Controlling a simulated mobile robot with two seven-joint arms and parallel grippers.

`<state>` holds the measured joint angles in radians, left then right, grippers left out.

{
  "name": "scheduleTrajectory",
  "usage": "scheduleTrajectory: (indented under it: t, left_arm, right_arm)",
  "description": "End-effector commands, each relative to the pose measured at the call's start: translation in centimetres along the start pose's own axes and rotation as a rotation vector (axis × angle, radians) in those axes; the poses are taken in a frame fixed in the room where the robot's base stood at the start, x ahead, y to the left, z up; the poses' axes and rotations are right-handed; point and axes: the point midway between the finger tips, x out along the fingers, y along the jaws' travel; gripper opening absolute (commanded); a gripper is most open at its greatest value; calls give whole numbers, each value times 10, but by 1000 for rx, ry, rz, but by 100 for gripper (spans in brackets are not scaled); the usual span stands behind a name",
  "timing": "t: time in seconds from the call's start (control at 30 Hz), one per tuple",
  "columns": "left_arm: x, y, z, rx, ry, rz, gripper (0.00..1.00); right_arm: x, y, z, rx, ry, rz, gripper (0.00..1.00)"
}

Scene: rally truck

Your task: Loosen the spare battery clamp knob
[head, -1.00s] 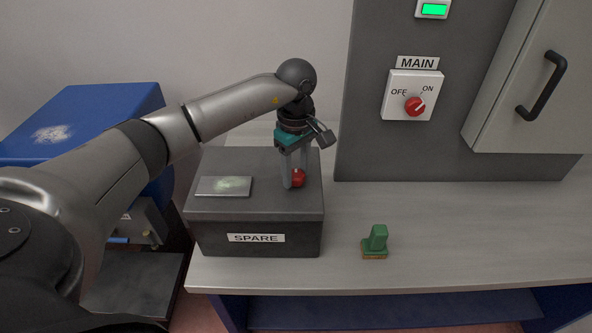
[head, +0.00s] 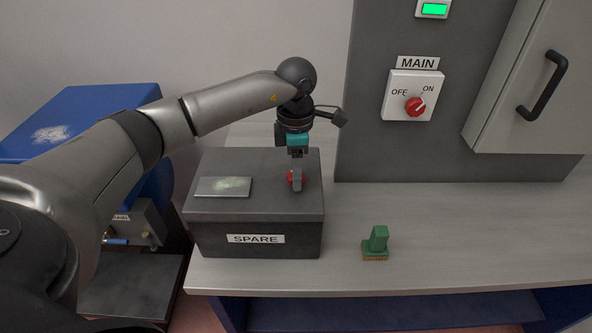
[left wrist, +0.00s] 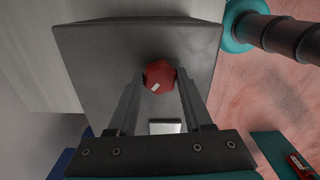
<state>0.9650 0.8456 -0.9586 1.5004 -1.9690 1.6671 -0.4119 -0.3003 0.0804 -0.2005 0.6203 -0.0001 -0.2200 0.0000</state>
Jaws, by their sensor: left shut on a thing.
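The red clamp knob (head: 290,178) is on top of the dark grey spare battery box (head: 262,218), towards its right side. In the left wrist view the knob (left wrist: 159,74) is red and faceted, with a small white mark on it. My left gripper (head: 297,184) points down from above, its fingers shut on the knob. In the left wrist view its fingertips (left wrist: 159,78) lie on either side of the knob. A finger hides part of the knob in the head view. My right gripper is not in view.
The box carries a grey plate (head: 223,187) on its top left. A green object (head: 376,242) stands on the bench (head: 450,225) to the right. Behind are the MAIN switch (head: 413,97) and a cabinet door with a black handle (head: 541,87). A blue box (head: 80,118) is at left.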

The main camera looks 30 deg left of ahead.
Motion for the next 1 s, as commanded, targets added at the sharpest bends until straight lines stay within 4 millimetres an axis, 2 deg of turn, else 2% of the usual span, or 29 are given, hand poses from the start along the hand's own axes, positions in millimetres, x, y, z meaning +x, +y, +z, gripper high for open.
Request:
scheduleTrajectory:
  t: [0.5, 0.7, 1.0]
  left_arm:
    - [1, 0, 0, -462, 2, -2, 0]
    - [1, -1, 0, -584, 3, -2, 0]
    - [2, -1, 0, -677, 4, -2, 0]
  right_arm:
    - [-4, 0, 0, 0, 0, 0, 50]
    - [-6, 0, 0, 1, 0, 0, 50]
    - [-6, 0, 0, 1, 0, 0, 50]
